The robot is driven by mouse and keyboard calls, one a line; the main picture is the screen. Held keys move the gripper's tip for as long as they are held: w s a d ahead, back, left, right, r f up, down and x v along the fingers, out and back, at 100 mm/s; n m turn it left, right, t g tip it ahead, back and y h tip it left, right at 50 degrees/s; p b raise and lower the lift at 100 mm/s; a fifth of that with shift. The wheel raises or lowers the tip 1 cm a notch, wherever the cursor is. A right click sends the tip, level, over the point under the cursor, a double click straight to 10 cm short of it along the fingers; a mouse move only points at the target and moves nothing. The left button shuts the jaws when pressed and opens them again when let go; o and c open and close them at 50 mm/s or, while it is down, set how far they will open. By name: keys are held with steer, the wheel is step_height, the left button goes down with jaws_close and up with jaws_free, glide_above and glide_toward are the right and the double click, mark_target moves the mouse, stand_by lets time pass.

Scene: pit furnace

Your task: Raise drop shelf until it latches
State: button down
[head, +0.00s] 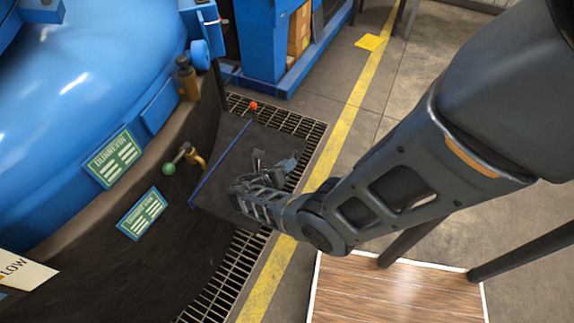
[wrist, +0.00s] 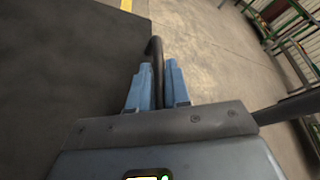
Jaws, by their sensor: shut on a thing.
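The drop shelf (head: 226,176) is a dark flat plate beside the furnace wall, with a blue strip along its furnace side. It stands out over the floor grating; I cannot tell if it is quite level. In the wrist view the dark plate (wrist: 60,75) fills the left side. My gripper (head: 288,165) is at the shelf's outer side. Its blue fingers (wrist: 154,88) are shut on a dark curved bar (wrist: 155,55) beside the plate, which looks like the shelf's handle. My wrist hides part of the shelf's near outer side. No latch can be made out clearly.
The blue furnace (head: 75,75) stands at left, with a green-knobbed lever (head: 169,168) on its wall. A red knob (head: 253,105) is at the shelf's far end. Floor grating (head: 310,128) and a yellow line (head: 352,105) lie beyond. A wooden platform (head: 390,292) is at lower right.

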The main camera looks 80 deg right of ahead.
steer(key=shift+w+r, duration=0.1)
steer(key=shift+r, duration=0.15)
steer(key=c, duration=1.4)
jaws_free()
steer(key=shift+c, duration=0.2)
steer(key=shift+a, duration=0.1)
steer(key=v, duration=0.7)
steer(key=shift+w+a+r+p, duration=0.1)
steer(key=shift+w+a+p, duration=0.05)
steer(key=shift+a+p, duration=0.15)
